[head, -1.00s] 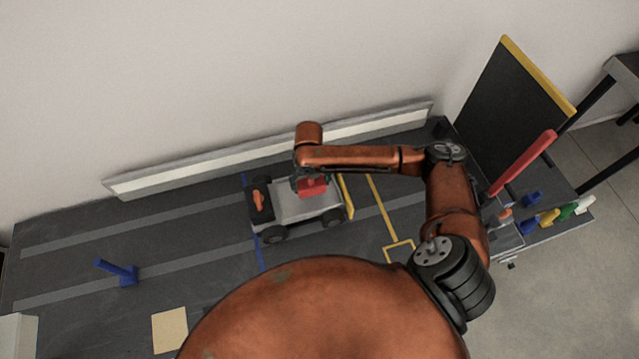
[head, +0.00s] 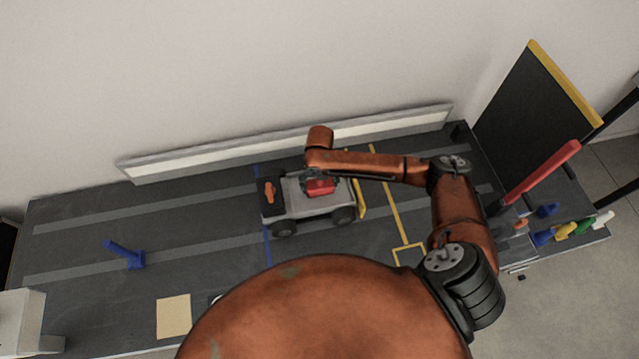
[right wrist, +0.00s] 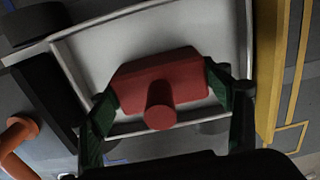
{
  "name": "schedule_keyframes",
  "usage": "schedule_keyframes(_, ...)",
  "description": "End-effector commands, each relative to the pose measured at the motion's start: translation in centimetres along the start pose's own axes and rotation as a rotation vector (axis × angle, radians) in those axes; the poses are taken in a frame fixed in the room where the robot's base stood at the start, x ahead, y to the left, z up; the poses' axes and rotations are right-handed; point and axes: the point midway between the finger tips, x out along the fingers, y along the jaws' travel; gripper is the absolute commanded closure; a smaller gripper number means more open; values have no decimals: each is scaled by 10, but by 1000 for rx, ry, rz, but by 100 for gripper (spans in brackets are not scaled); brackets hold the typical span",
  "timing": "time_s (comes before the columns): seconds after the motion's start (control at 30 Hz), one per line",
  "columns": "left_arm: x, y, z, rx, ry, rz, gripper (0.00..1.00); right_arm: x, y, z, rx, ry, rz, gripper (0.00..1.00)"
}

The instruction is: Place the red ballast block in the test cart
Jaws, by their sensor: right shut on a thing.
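The red ballast block (head: 319,187) has a round knob on top, clear in the right wrist view (right wrist: 160,85). My right gripper (head: 318,178) is shut on it; in the right wrist view its two fingers (right wrist: 165,100) press the block's sides. The test cart (head: 290,203) is a grey tray on black wheels with a dark end carrying an orange handle. The block is over the cart's light tray (right wrist: 90,55), within its rim as seen from above. I cannot tell whether the block touches the tray floor. My left gripper is not in view.
A blue stand (head: 127,256) and a beige pad (head: 174,316) are on the dark table at left. A white rail (head: 290,142) runs along the back. A black panel with yellow edge (head: 530,110), a red bar (head: 541,172) and several small coloured items are at right.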

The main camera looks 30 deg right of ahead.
Motion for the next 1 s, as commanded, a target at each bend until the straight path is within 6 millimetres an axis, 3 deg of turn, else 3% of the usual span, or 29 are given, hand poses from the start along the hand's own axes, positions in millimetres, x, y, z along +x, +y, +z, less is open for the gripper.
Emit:
schedule_keyframes(0.03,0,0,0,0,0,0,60,-2,1,2,0,-5,2,86)
schedule_keyframes(0.07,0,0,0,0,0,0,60,2,0,0,0,1,-1,28)
schedule_keyframes(0.1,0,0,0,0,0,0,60,1,0,0,0,0,-1,25)
schedule_keyframes(0.3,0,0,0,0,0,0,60,2,0,0,0,1,-1,11)
schedule_keyframes(0.67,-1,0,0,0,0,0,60,-3,0,0,0,0,0,11)
schedule_keyframes(0.77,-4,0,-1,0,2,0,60,-15,0,1,-1,-2,1,11)
schedule_keyframes(1.0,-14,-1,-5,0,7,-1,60,-66,0,1,-1,-3,1,11)
